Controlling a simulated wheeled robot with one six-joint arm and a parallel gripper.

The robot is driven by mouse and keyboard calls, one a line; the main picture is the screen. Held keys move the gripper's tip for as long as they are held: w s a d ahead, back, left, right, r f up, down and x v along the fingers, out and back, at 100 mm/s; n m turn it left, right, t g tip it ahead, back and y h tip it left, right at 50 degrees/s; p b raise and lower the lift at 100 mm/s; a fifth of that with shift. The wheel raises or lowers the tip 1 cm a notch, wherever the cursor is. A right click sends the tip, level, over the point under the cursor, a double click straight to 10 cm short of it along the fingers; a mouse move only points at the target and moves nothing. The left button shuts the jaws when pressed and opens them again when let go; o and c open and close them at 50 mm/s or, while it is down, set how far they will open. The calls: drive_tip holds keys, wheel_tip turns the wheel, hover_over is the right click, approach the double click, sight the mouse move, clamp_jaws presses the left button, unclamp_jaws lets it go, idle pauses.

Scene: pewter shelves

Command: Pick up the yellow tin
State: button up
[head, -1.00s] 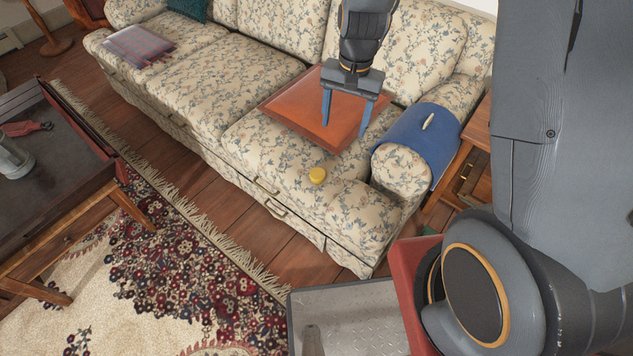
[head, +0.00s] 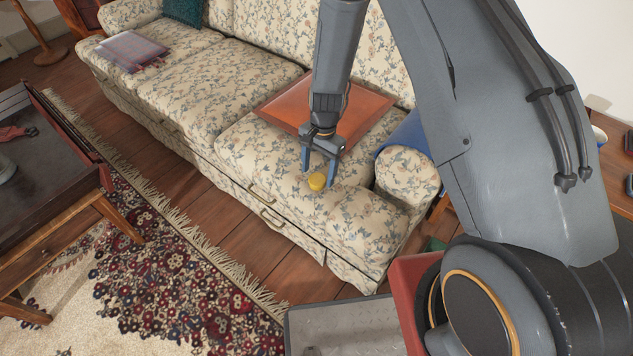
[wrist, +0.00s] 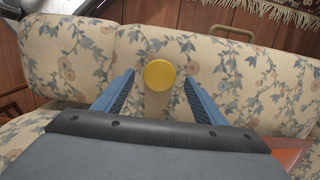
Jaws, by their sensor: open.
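The yellow tin (head: 317,182) is small and round and sits on the floral seat cushion of the sofa, near its front edge. It also shows in the wrist view (wrist: 159,75), just beyond the fingertips and centred between them. My gripper (head: 319,180) is open, with its two blue fingers pointing down close to the tin, one on each side as seen in the head view. In the wrist view my gripper (wrist: 160,85) holds nothing. I cannot tell whether the fingers touch the cushion.
An orange-brown cushion (head: 365,112) lies on the seat behind my gripper. The sofa arm (head: 408,172) with a blue cloth (head: 404,138) is to the right. A dark-topped table (head: 50,150) stands at left. A plaid folded item (head: 131,50) lies at the sofa's far end.

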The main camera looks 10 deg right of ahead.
sight(317, 182)
drive_tip(key=shift+s+a+f, duration=0.1)
drive_tip(key=shift+s+f, duration=0.05)
drive_tip(key=shift+f, duration=1.2)
drive_tip(key=c, duration=1.1)
drive_tip(key=shift+c, duration=0.2)
drive_tip(key=shift+r, duration=0.15)
